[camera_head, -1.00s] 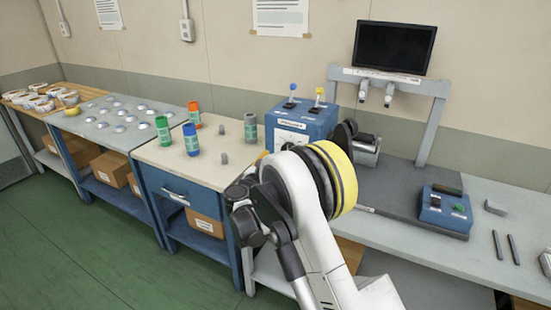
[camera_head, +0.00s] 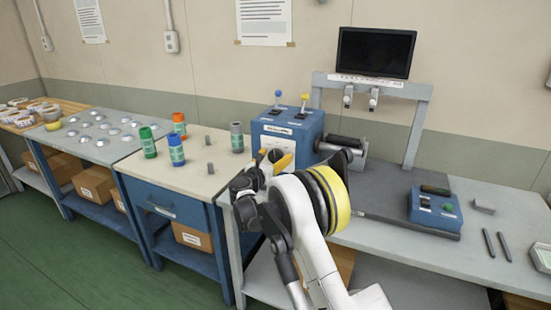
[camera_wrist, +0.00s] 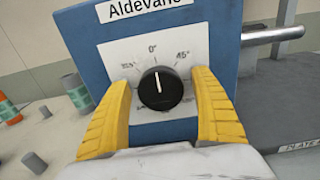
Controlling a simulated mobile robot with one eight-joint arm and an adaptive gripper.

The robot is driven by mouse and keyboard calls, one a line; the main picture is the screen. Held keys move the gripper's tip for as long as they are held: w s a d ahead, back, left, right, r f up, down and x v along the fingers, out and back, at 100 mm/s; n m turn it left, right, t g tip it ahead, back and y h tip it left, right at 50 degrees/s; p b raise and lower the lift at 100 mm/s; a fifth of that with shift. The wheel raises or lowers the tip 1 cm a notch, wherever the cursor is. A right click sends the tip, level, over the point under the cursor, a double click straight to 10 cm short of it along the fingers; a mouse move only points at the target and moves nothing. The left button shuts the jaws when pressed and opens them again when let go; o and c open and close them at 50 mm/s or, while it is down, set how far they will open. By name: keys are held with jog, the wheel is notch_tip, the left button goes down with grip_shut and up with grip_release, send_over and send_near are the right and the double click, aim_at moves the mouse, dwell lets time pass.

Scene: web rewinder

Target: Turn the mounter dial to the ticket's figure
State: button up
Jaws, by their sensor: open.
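The mounter (camera_head: 288,137) is a blue box on the bench with a white label and two levers on top. In the wrist view its front (camera_wrist: 222,30) carries a black dial (camera_wrist: 161,88) on a white scale plate (camera_wrist: 118,55). The dial's white pointer line stands upright, at about 0°; 45° is marked to the right, and the left mark is hard to read. My gripper (camera_wrist: 164,108) is open, its yellow fingers on either side of the dial with a gap to each. I cannot make out a ticket.

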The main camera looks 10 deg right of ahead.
jog(key=c, duration=1.2)
jog(key=shift+m, duration=0.4)
jog(key=m, duration=0.3)
jog(key=shift+s+d+m+p, duration=0.1)
jog(key=shift+m+p, duration=0.3)
jog(key=m, duration=0.9)
jog(key=shift+d+f+p, duration=0.1)
jog(key=shift+p, duration=0.25)
jog(key=shift+f+m, duration=0.1)
jog(key=shift+m, duration=1.9)
